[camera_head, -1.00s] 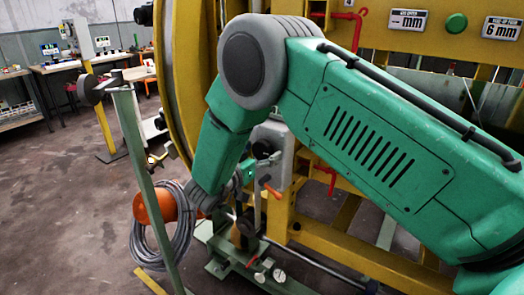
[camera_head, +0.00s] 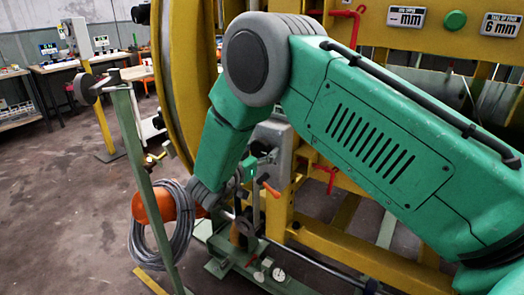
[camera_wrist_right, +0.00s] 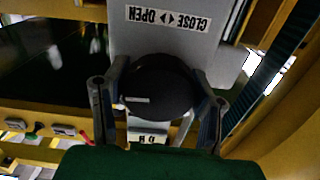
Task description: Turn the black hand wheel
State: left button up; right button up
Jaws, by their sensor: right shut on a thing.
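The black hand wheel (camera_wrist_right: 158,88) fills the middle of the right wrist view, in front of a grey panel with a "CLOSE OPEN" label (camera_wrist_right: 168,19). My right gripper (camera_wrist_right: 160,78) has one finger on each side of the wheel and is shut on it. In the head view, my green right arm reaches down to the low part of the yellow machine, where the gripper (camera_head: 228,212) shows small and partly hidden. A dark round part there is too small to tell for sure as the wheel. My left gripper is not in view.
A cable coil with an orange core (camera_head: 160,208) hangs on a green post (camera_head: 140,165) left of my gripper. The yellow frame (camera_head: 335,242) and red handles (camera_head: 325,175) stand close on the right.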

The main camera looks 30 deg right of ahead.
jog(key=m+b, duration=0.1)
jog(key=m, duration=0.1)
jog(key=m+b, duration=0.1)
jog(key=m, duration=0.1)
jog(key=shift+w+a+f+m, duration=0.1)
jog(key=shift+f+m, duration=0.05)
jog(key=shift+m, duration=0.25)
jog(key=m+b, duration=0.3)
jog(key=m, duration=0.2)
jog(key=shift+m, duration=0.4)
jog(key=o, duration=1.2)
jog(key=shift+a, duration=0.1)
